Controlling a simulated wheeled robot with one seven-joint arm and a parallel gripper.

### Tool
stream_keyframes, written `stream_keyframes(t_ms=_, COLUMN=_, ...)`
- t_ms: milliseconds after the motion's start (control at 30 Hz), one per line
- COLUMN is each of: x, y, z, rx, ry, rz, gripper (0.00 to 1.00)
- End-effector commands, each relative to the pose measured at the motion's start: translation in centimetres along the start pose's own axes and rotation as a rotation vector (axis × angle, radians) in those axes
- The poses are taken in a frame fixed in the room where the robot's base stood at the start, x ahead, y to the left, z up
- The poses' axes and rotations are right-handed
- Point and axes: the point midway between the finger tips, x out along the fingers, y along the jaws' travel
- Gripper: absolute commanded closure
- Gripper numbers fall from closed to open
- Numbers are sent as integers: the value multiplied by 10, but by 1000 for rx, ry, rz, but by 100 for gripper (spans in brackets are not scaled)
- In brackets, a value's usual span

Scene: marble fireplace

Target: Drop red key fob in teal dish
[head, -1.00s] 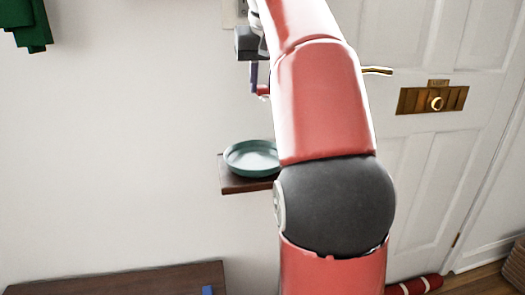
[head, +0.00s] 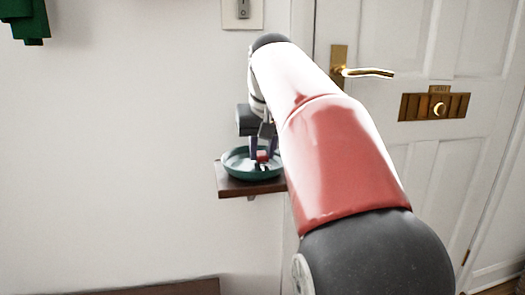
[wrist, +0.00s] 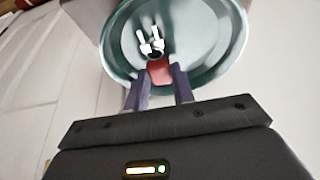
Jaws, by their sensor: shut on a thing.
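The teal dish (head: 233,166) sits on a small dark wall shelf (head: 232,188). My gripper (head: 263,154) points down over the dish and is shut on the red key fob (head: 262,156). In the wrist view, the fob (wrist: 159,72) is between the two purple fingers of my gripper (wrist: 160,82). Pale keys (wrist: 150,40) extend from the fob, in front of the inside of the dish (wrist: 205,40). I cannot tell whether the keys touch the dish floor.
A white door with a brass handle (head: 365,73) and a brass letter plate (head: 434,106) is at the right. A green cloth item (head: 28,22) hangs at the upper left. A dark wooden top (head: 150,288) shows at the bottom left. The wall left of the shelf is clear.

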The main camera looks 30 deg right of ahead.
Motion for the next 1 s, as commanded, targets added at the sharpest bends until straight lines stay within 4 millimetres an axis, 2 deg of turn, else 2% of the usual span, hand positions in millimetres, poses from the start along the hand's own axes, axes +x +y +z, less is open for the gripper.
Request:
stream_keyframes(t_ms=233, x=4, y=0, z=2, rx=0, ry=0, rz=0, gripper=98)
stream_keyframes(t_ms=267, x=4, y=0, z=2, rx=0, ry=0, rz=0, gripper=74)
stream_keyframes(t_ms=333, x=3, y=0, z=1, rx=0, ry=0, rz=0, gripper=66)
stream_keyframes(t_ms=667, x=-2, y=0, z=-1, rx=0, ry=0, rz=0, gripper=66)
stream_keyframes(t_ms=767, x=-14, y=0, z=-1, rx=0, ry=2, rz=0, gripper=66)
stream_keyframes(t_ms=1000, x=-66, y=0, z=-2, rx=0, ry=4, rz=0, gripper=66)
